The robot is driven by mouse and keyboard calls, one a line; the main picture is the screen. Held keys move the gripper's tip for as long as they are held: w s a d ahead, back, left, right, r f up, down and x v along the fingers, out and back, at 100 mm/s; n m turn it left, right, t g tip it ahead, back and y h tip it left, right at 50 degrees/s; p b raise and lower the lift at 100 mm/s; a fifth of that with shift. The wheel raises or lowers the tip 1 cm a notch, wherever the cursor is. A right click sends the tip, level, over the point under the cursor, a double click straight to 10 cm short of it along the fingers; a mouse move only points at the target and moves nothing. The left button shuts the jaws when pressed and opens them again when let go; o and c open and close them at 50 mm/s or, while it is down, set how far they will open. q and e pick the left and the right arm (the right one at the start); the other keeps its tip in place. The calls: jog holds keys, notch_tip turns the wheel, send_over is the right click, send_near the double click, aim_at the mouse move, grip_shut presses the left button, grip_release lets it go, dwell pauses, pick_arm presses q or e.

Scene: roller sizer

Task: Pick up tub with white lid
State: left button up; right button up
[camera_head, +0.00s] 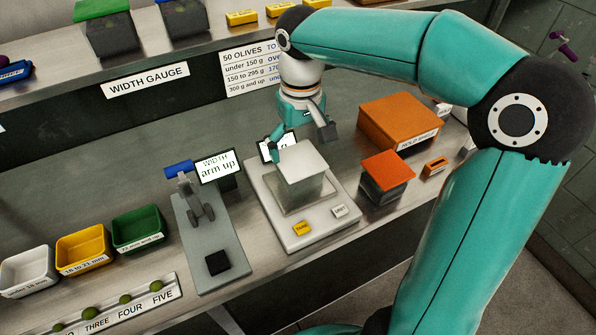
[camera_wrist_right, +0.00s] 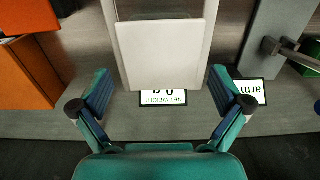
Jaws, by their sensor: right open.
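The tub with the white lid (camera_head: 301,164) stands upright on the weighing scale (camera_head: 272,210). Its white lid (camera_wrist_right: 165,50) fills the upper middle of the right wrist view. My right gripper (camera_head: 302,130) is open and empty, at the tub's far side. In the right wrist view the open fingers (camera_wrist_right: 160,78) are spread wider than the lid, one on each side, with the near edge of the lid between their tips. I cannot tell whether they touch it. My left gripper is not in view.
A tub with an orange lid (camera_head: 387,172) and an orange box (camera_head: 400,122) stand right of the scale. The width gauge (camera_head: 212,225) stands on its left. Several coloured bins, including a green one (camera_head: 139,230), sit further left. A shelf (camera_head: 140,57) runs behind.

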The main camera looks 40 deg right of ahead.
aim_at(299, 169)
jog(key=shift+w+f, duration=0.1)
jog(key=shift+f, duration=3.35)
jog(key=c, duration=0.7)
